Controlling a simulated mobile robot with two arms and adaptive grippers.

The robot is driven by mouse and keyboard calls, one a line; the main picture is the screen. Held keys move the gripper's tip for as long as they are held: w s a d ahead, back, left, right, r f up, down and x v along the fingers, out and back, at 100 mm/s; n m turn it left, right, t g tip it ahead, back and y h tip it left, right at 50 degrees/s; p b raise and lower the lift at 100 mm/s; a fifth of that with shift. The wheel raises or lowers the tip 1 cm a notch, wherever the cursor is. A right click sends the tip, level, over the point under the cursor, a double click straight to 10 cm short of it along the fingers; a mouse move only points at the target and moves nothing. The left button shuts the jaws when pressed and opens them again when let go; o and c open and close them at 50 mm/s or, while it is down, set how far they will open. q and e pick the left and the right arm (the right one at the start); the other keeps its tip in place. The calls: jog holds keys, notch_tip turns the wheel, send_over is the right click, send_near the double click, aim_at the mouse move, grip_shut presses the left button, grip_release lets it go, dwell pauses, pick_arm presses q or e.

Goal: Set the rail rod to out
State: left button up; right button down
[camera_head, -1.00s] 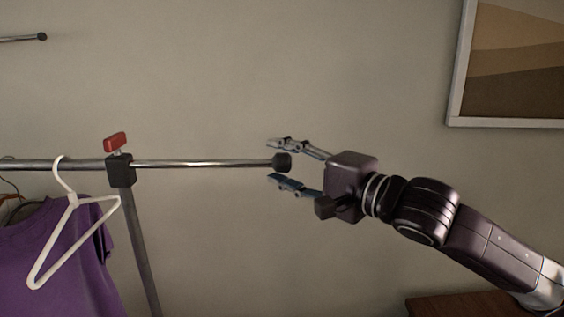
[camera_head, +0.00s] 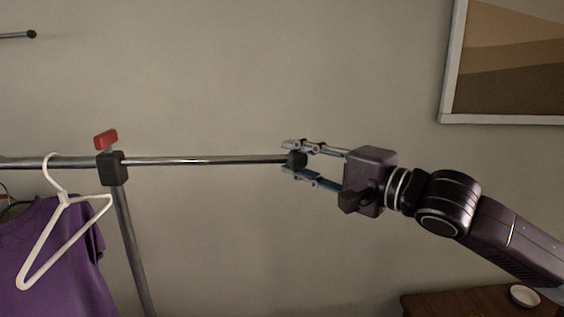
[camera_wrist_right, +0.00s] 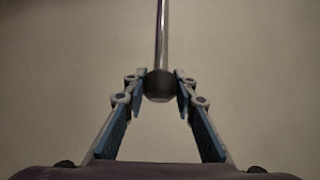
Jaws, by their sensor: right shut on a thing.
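The rail rod (camera_head: 215,160) is a thin metal bar sticking out to the right from the black clamp block (camera_head: 112,168) of a clothes rail. A red knob (camera_head: 106,139) sits on top of the block. The rod ends in a dark cap (camera_head: 297,158). My right gripper (camera_head: 294,160) is shut on this cap, with one finger above and one below. In the right wrist view the cap (camera_wrist_right: 159,86) sits between the fingertips, and the rod (camera_wrist_right: 161,35) runs straight away from it. My left gripper is not in view.
A white hanger (camera_head: 62,225) hangs on the rail (camera_head: 25,161) beside a purple shirt (camera_head: 50,265). A wooden table (camera_head: 465,302) with a small white dish (camera_head: 525,296) stands at lower right. A framed picture (camera_head: 505,65) hangs at upper right. The wall between is bare.

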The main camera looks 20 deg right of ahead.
jog(key=shift+f, duration=0.15)
jog(key=c, duration=1.8)
grip_release()
jog(key=shift+d, duration=0.1)
jog(key=shift+o, duration=1.1)
jog(key=shift+s+d, duration=0.1)
jog(key=shift+d, duration=0.1)
